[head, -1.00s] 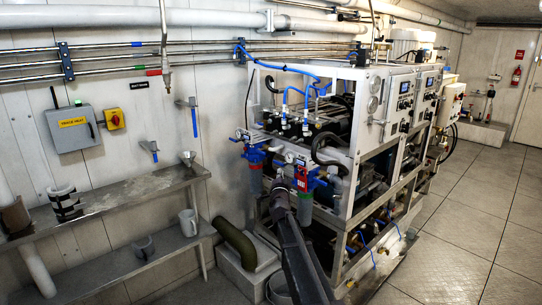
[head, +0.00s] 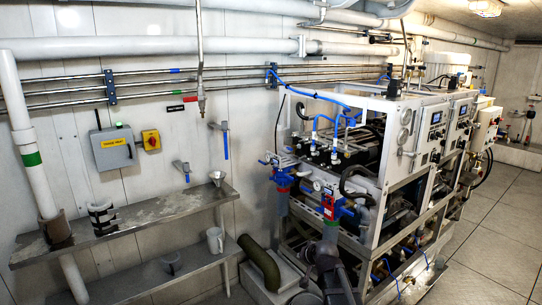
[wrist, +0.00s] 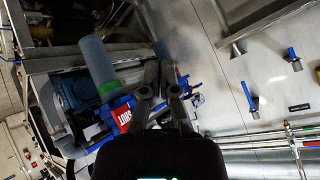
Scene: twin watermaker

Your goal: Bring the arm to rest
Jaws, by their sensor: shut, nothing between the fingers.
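My arm (head: 334,274) rises from the bottom edge of the head view, in front of the watermaker frame (head: 390,190). Its end is near the blue filter housings with the red label (head: 328,205); I cannot make out the fingers there. In the wrist view my gripper (wrist: 158,78) has its dark fingers together, with nothing held. Behind them show a blue-grey filter cylinder (wrist: 98,60) with a green band and a red label (wrist: 124,117); I cannot tell how far they are from the fingers.
At left are a wall shelf (head: 140,218) and a lower shelf (head: 150,280), holding a mug (head: 215,240) and pipe pieces. A green-grey elbow pipe (head: 262,264) stands left of my arm. Open floor (head: 495,235) lies at right.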

